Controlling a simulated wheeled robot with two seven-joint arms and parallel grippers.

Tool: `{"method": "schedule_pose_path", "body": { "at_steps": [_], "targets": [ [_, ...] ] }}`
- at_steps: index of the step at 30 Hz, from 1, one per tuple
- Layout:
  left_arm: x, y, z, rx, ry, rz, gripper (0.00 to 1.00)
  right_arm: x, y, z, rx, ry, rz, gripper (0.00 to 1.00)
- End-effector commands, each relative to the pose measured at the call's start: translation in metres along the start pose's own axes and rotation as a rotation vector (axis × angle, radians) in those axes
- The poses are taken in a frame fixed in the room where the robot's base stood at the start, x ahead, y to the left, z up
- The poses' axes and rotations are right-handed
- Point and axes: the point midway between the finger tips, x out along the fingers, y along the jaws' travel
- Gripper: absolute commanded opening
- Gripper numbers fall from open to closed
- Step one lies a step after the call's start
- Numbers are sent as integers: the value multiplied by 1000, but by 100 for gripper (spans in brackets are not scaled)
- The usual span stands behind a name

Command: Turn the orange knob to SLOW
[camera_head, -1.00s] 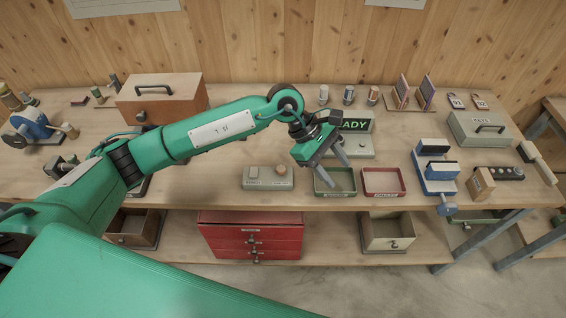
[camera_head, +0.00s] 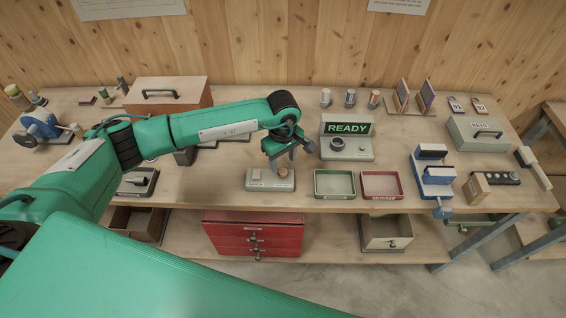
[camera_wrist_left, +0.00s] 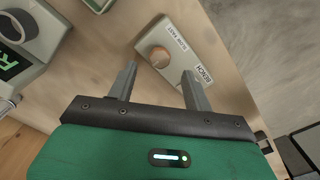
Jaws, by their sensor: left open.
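The orange knob (camera_wrist_left: 158,57) sits on a small pale grey box (camera_wrist_left: 178,30) marked SLOW FAST and BENCH in the left wrist view. In the head view the knob (camera_head: 283,173) is at the right of the box (camera_head: 260,185), near the table's front edge. My left gripper (camera_wrist_left: 158,72) is open and empty. Its fingers lie on either side of the knob in the wrist picture and appear above it, apart from it. In the head view the gripper (camera_head: 282,163) is just over the back of the box. I cannot tell the knob's setting. My right gripper is out of view.
A grey console (camera_head: 345,148) with a READY screen and a dark dial stands behind and right. A green tray (camera_head: 335,196) and a red tray (camera_head: 383,197) lie right of the box. A blue vise (camera_head: 434,172) is farther right.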

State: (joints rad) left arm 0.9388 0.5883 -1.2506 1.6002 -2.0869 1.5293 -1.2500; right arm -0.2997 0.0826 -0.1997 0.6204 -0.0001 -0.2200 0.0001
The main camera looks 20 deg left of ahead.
Motion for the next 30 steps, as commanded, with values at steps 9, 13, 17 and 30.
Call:
{"method": "schedule_pose_path", "body": {
  "at_steps": [9,13,17,30],
  "targets": [
    [40,0,1,1,-2,0,51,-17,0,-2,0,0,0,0],
    [44,0,0,1,-1,1,51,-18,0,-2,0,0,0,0],
    [45,0,0,1,0,1,51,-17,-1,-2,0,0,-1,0],
    [45,0,0,2,-1,1,6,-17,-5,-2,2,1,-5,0]
  ]
}}
